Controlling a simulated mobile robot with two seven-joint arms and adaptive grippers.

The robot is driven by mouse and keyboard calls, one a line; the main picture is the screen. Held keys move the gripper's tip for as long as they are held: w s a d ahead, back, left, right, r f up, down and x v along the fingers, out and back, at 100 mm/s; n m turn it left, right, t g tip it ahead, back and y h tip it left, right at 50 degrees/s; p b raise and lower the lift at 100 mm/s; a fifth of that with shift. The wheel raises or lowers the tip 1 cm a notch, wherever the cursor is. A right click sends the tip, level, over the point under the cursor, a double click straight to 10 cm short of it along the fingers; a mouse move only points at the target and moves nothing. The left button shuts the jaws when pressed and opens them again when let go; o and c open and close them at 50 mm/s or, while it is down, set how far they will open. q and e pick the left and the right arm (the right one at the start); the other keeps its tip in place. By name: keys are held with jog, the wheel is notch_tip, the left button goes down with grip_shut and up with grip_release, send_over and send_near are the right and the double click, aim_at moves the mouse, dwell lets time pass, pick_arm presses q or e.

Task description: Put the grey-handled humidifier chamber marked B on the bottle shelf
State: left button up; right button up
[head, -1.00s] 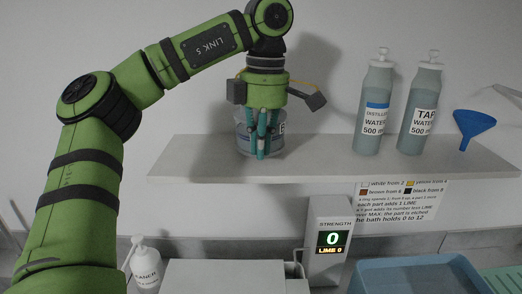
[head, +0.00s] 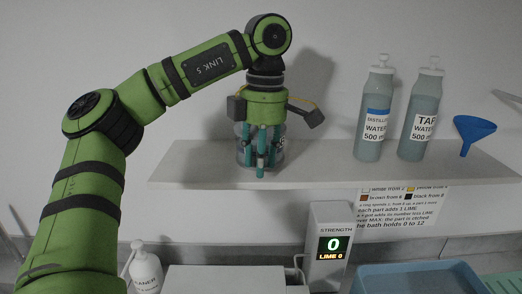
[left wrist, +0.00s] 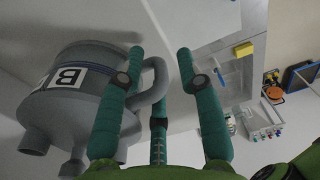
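The humidifier chamber marked B (head: 241,154) appears to stand on the bottle shelf (head: 330,173), left of the bottles, mostly hidden behind my fingers in the head view. In the left wrist view the grey chamber (left wrist: 72,92) fills the left side, its B label showing and its curved grey handle (left wrist: 158,80) lying between my fingers. My left gripper (head: 262,162) is open around the handle. Its spread fingers also show in the left wrist view (left wrist: 163,75), with a gap beside the handle. My right gripper is not in view.
A distilled water bottle (head: 375,112), a tap water bottle (head: 420,115) and a blue funnel (head: 473,132) stand to the right on the shelf. Below are a strength display (head: 331,247) reading 0, a blue tray (head: 420,275) and a cleaner bottle (head: 146,272).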

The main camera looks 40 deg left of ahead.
pick_arm(q)
notch_tip(320, 180, up, 12)
jog(key=shift+w+d+r, duration=0.15)
jog(key=shift+w, duration=0.2)
dwell(0.8)
